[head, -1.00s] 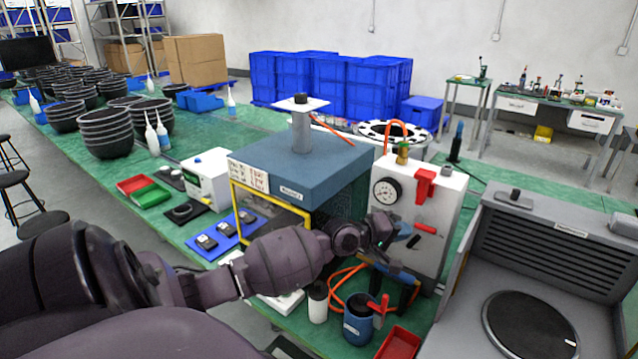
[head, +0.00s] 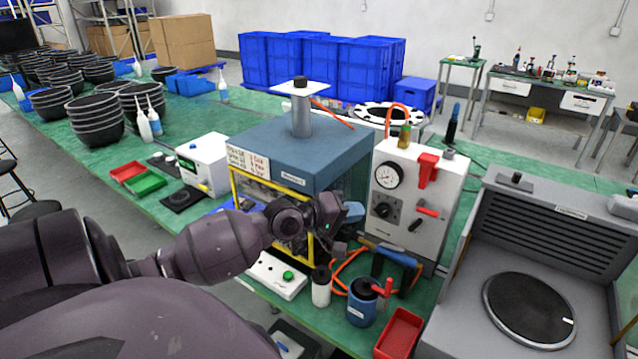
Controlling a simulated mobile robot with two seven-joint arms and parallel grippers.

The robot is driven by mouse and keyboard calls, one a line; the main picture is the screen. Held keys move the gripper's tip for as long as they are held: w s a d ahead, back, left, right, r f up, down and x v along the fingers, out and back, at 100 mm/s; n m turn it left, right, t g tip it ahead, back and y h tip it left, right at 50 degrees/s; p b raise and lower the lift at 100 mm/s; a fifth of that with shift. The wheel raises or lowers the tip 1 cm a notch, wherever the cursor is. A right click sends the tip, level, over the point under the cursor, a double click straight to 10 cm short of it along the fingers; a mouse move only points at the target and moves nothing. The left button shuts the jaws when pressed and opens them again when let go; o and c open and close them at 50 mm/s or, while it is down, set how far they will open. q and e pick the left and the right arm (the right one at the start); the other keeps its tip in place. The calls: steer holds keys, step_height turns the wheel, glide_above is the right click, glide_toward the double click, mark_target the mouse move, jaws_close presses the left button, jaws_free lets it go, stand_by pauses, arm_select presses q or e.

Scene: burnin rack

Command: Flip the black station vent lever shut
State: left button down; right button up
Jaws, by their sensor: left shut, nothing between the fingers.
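The white station (head: 452,190) stands right of centre, with a round gauge, a black knob (head: 382,210), a red lever (head: 428,212) and a short black lever (head: 415,225) on its front. The black lever is tilted, its upper end to the right; I cannot tell from its tilt whether the vent is shut. My left gripper (head: 346,230) is shut and empty, left of the station's front face and apart from the black lever. It covers part of the yellow-framed blue oven-like box (head: 318,160). My right gripper is not in view.
A blue canister with a red handle (head: 361,308), a white bottle (head: 321,290), a red tray (head: 400,335) and an orange hose (head: 345,268) crowd the bench before the station. A grey open-lidded unit (head: 500,255) stands at right.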

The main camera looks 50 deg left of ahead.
arm_select(q)
steer(key=b+v, duration=0.1)
steer(key=v, duration=0.7)
steer(key=shift+s+r, duration=0.25)
steer(key=shift+r, duration=0.05)
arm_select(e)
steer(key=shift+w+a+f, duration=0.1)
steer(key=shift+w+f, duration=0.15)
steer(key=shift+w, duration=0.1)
arm_select(q)
steer(key=shift+f, duration=0.1)
